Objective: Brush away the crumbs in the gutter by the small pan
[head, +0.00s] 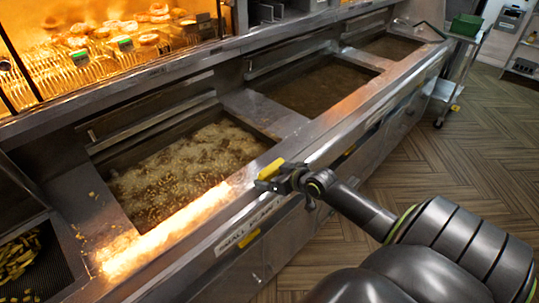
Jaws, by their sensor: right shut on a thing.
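My right gripper (279,181) is shut on a small yellow object (270,169) above the front ledge of the fryer. I cannot tell whether it is a brush; its far end is hidden or too small to make out. Yellowish crumbs (80,236) lie scattered on the metal strip at the lower left, beside a dark pan (50,262) holding fries. I cannot tell whether this is the small pan. The gripper is well to the right of these crumbs, apart from them. My left gripper is not in view.
A vat of bubbling oil (185,165) with food lies left of the gripper. Two calmer vats (315,88) extend toward the back. Lit racks of food (120,40) stand behind. A cart with a green bin (466,25) is at the far right. The wooden floor (450,140) is open.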

